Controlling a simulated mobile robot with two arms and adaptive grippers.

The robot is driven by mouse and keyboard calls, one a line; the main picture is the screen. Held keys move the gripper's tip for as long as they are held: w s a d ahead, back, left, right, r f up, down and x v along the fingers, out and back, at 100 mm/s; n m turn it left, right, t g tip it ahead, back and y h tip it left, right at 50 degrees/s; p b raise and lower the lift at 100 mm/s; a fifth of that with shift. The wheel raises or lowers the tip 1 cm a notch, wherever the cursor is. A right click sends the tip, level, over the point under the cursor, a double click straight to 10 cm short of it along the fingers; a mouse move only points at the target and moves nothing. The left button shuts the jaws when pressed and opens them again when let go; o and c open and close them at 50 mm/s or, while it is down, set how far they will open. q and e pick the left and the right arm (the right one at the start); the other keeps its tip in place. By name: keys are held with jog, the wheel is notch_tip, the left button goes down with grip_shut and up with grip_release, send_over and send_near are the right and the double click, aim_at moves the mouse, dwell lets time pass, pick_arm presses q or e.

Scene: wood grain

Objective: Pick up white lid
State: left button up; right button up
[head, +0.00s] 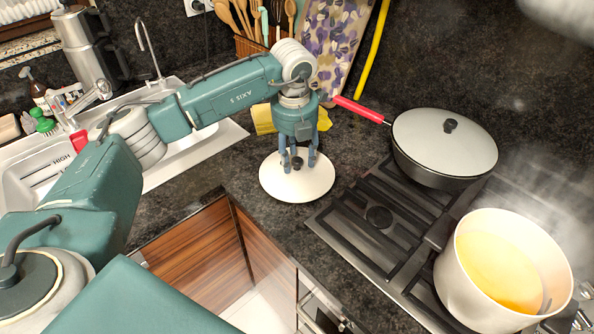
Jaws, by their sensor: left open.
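A round white lid (297,187) with a dark knob lies on the dark countertop, left of the stove. My left gripper (299,163) points down over the middle of this lid, with its fingers open on either side of the knob. I cannot tell whether the fingers touch it. Another pale lid (440,140) with a black knob sits on the dark frying pan (425,172) on the stove. My right gripper does not show.
A white pot (467,285) of yellow liquid steams on the stove (375,235) at the lower right. The red pan handle (358,109) reaches toward my left wrist. A sink (185,150), kettle (90,50) and utensil basket (250,45) stand behind. A cabinet below is open.

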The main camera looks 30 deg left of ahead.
pick_arm(q)
grip_shut()
jog(key=shift+r, duration=0.1)
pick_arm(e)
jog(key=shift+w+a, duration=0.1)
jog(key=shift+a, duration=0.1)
